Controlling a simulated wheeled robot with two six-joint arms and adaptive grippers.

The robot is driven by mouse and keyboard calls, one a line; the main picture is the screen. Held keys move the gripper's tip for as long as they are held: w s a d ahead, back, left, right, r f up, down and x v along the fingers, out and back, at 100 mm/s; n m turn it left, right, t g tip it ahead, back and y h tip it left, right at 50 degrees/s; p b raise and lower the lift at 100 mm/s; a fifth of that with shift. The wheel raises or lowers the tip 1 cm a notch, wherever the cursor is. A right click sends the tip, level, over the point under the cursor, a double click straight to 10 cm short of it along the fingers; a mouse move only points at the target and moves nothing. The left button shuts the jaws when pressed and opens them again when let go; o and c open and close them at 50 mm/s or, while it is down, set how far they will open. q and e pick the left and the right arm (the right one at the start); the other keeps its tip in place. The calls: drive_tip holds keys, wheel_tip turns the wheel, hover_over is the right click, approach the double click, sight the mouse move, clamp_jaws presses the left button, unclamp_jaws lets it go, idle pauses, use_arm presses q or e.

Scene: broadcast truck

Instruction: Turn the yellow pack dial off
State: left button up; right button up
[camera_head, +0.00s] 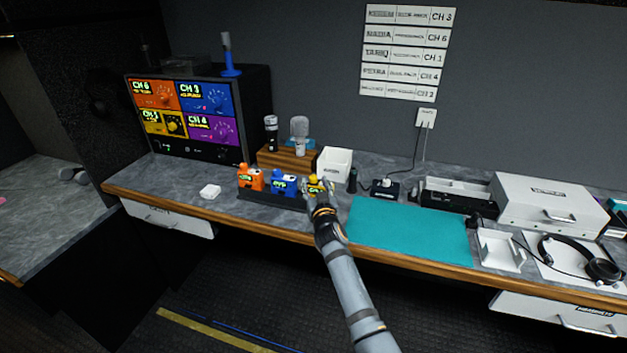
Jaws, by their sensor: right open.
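The yellow pack (316,181) stands at the right end of a dark rack (260,200) on the grey counter. It is partly hidden by my right gripper (318,187), which is at the pack with its jaws open. Whether the fingers touch the dial cannot be told, and the dial's setting is too small to read. A blue pack (283,184) and an orange pack (250,179) stand to its left in the same rack. My left gripper is not in view.
A monitor (185,151) with coloured channel panels stands at the back left. A white bin (334,163) and a wooden microphone block (287,159) stand behind the packs. A teal mat (410,231) lies clear to the right, before headphones (603,268).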

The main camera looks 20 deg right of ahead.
sight(314, 179)
drive_tip(key=shift+w+d+b, duration=0.15)
drive_tip(key=shift+w+b, duration=0.05)
drive_tip(key=shift+w, duration=0.8)
drive_tip(key=shift+w+d+b, duration=0.15)
drive_tip(key=shift+w, duration=0.8)
drive_tip(key=shift+c, duration=0.3)
clamp_jaws()
